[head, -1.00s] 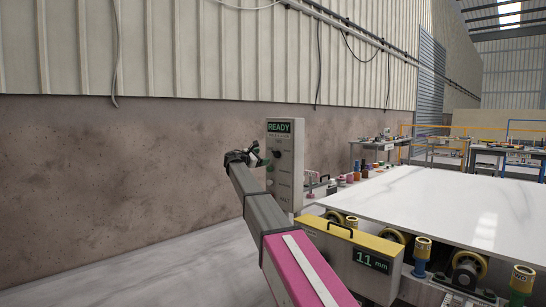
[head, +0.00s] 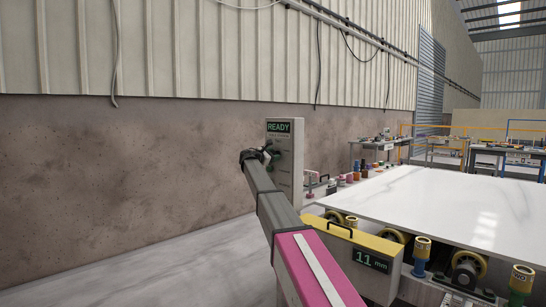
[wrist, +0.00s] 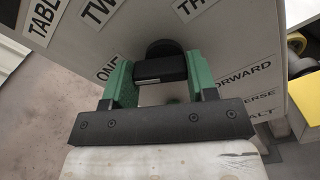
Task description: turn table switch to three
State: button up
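A grey control panel (head: 289,185) with a green READY screen (head: 279,127) stands upright near the wall. In the wrist view its face (wrist: 255,35) carries labels reading TABLE, ONE, TWO, one partly cut off starting TH, and FORWARD. A black switch knob (wrist: 160,67) sticks out between them. My gripper (wrist: 160,78) has its green fingers on either side of the knob, with the bar of the knob filling most of the gap. I cannot tell whether both fingers press on it. In the head view my gripper (head: 268,154) is at the panel, and my wrist partly hides it.
A white stone slab (head: 415,205) lies on rollers to the right. A yellow-topped box (head: 352,238) reading 11 mm stands in front of it. Workbenches stand at the back right. The floor left of the panel is clear.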

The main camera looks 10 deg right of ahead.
jog(key=shift+m, duration=0.3)
jog(key=shift+c, duration=0.4)
jog(key=m, duration=1.8)
jog(key=shift+s+d, duration=0.25)
jog(key=shift+s, duration=0.05)
jog(key=m, duration=0.5)
jog(key=shift+s, duration=0.1)
jog(key=shift+m, duration=0.3)
jog(key=o, duration=0.9)
jog(key=shift+o, duration=0.2)
